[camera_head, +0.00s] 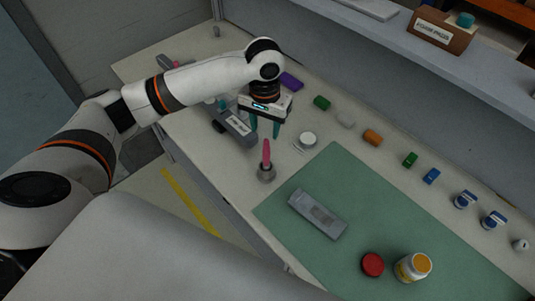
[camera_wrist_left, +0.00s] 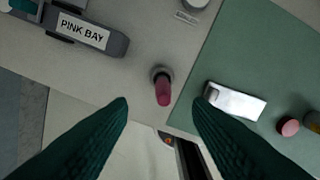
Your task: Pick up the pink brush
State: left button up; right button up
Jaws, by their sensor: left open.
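The pink brush (camera_head: 266,150) stands upright in a small grey round holder (camera_head: 266,174) near the table's front edge, just left of the green mat. In the left wrist view, the brush (camera_wrist_left: 163,92) is seen nearly from above, with the holder (camera_wrist_left: 160,72) around its base. My left gripper (camera_head: 265,126) is open and empty, its green fingers pointing down, behind the brush in the head view. In the left wrist view, the brush lies beyond and roughly between the fingertips (camera_wrist_left: 159,103), apart from both. My right gripper is not in view.
A grey bay labelled "PINK BAY" (camera_wrist_left: 85,33) lies left of the brush. The green mat (camera_head: 350,180) holds a grey case (camera_head: 318,214), a red lid (camera_head: 372,265) and a yellow-topped jar (camera_head: 412,267). Several coloured blocks line the back.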

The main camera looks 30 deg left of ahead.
aim_at(266, 148)
pick_arm(q)
notch_tip(266, 148, down, 3)
jog(key=shift+r, duration=0.15)
jog(key=shift+w+f+p, duration=0.15)
jog(key=shift+f+p, duration=0.15)
jog(key=shift+f, duration=0.3)
jog(key=f, duration=0.1)
jog(key=f+p, duration=0.1)
jog(key=f, duration=0.1)
jog(key=f+p, duration=0.1)
jog(key=shift+s+d+f, duration=0.15)
jog(key=shift+s+d, duration=0.05)
jog(key=shift+s, duration=0.1)
jog(key=shift+f, duration=0.35)
grip_shut()
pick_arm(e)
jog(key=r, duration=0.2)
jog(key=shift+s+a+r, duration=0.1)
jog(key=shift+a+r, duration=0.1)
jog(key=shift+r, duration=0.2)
